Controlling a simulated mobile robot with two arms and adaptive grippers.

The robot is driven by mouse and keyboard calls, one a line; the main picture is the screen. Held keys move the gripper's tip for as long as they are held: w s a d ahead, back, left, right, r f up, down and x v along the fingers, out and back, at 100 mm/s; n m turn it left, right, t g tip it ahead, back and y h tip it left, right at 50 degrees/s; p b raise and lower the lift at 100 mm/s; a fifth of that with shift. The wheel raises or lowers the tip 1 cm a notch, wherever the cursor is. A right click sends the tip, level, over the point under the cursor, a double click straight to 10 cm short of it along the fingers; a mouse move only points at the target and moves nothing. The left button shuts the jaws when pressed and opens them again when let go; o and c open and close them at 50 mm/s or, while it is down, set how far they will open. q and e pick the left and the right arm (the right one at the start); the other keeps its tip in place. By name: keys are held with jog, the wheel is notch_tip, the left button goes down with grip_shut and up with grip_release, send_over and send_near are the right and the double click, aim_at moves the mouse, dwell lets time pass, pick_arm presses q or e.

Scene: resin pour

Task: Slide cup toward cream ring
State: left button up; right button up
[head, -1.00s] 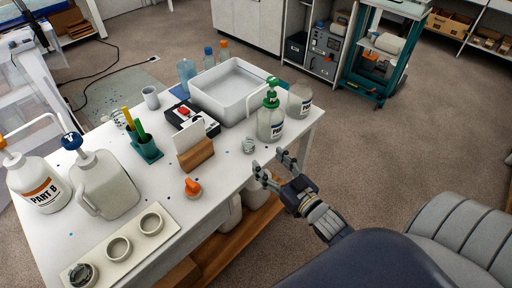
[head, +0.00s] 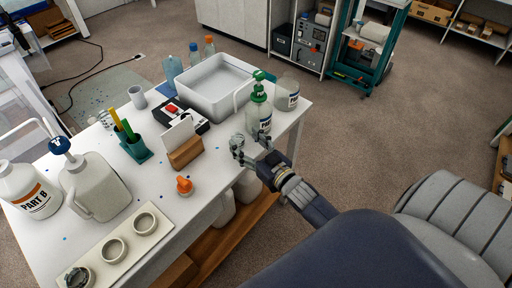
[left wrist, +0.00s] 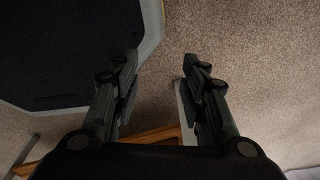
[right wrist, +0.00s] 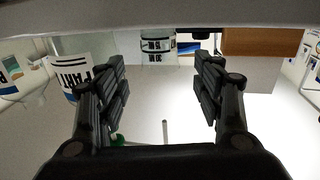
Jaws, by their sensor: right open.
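The small clear cup with dark printed markings (head: 237,138) stands on the white table, partly hidden by my right gripper in the head view. In the right wrist view the cup (right wrist: 157,46) shows ahead, between the lines of the two fingers. My right gripper (head: 252,148) is open and empty at the table's edge; I cannot tell whether a finger touches the cup. Cream rings (head: 114,249) sit in a row on a pale board at the table's front left; the nearest holds a dark-topped item. My left gripper (left wrist: 162,75) is open and empty over the floor.
A green-pump bottle (head: 259,118) and a clear labelled bottle (head: 287,92) stand close behind the right gripper. A wooden card holder (head: 186,152) and orange cap (head: 184,186) are left of it. A white tub (head: 212,105) stands behind. Bare tabletop lies between the cap and the rings.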

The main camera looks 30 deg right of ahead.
aim_at(238, 134)
jog(key=w, duration=0.3)
jog(key=shift+w+a, duration=0.2)
jog(key=shift+w, duration=0.65)
pick_arm(q)
jog(key=shift+s+a+r, duration=0.1)
jog(key=shift+s, duration=1)
jog(key=shift+w, duration=0.1)
jog(key=shift+w, duration=0.3)
pick_arm(e)
jog(key=c, duration=1.1)
